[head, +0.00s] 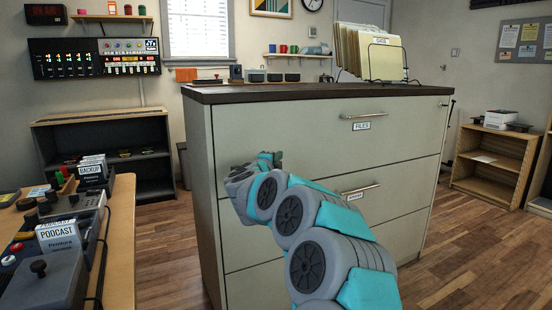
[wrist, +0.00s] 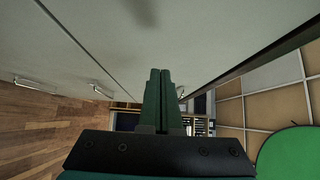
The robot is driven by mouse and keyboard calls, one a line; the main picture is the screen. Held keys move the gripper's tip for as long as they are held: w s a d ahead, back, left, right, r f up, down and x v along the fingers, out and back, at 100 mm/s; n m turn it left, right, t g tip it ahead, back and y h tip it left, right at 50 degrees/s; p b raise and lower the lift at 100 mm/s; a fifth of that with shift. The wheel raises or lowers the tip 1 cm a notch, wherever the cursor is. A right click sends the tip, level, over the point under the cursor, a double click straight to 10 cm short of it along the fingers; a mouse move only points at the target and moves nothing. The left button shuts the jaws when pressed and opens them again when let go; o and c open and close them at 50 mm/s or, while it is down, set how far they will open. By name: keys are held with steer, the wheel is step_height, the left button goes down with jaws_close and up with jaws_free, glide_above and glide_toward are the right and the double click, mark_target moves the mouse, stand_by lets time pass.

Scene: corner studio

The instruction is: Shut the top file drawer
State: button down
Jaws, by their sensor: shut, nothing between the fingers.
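The grey-green file cabinet has a top drawer (head: 310,125) with a bar handle (head: 361,115) and a "FILES" label. Its front looks about level with the drawer below (head: 300,235), with no clear gap. My gripper (head: 272,157) is in front of the left part of the top drawer, left of and below the handle. In the wrist view my gripper's fingers (wrist: 158,78) are together and empty, with the pale drawer face (wrist: 150,40) beyond them. I cannot tell whether they touch it. My arm hides part of the lower drawers.
The cabinet's dark top (head: 300,92) bears a wire rack of folders (head: 368,55). A desk (head: 120,235) with audio gear stands at the left. A low black shelf (head: 105,145) is behind it. Wood floor is open at the right, before a low wooden shelf (head: 490,155).

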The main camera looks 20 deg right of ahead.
steer(key=v, duration=0.8)
steer(key=s+a+r+n+t+y, duration=0.2)
steer(key=a+n+t+y, duration=0.2)
steer(key=a+n+y, duration=0.85)
steer(key=s+a+f+n+g+y, duration=0.2)
steer(key=s+a+f+n, duration=0.15)
steer(key=a, duration=0.25)
steer(key=s+a+f+n+g+y, duration=0.1)
steer(key=s+a+f+n+g, duration=0.1)
steer(key=s+a, duration=0.4)
steer(key=s+f+n+g, duration=0.7)
steer(key=s+f, duration=0.6)
steer(key=s, duration=0.5)
steer(key=s+d+f+g+h, duration=0.2)
steer(key=s+d+f+g, duration=0.2)
steer(key=s, duration=0.8)
steer(key=s+d+f+n+g+h, duration=0.1)
steer(key=s+d+f+g, duration=0.3)
steer(key=s, duration=0.9)
steer(key=shift+d+f+h+b, duration=0.2)
steer(key=shift+d+h+b, duration=0.15)
steer(key=shift+d, duration=0.85)
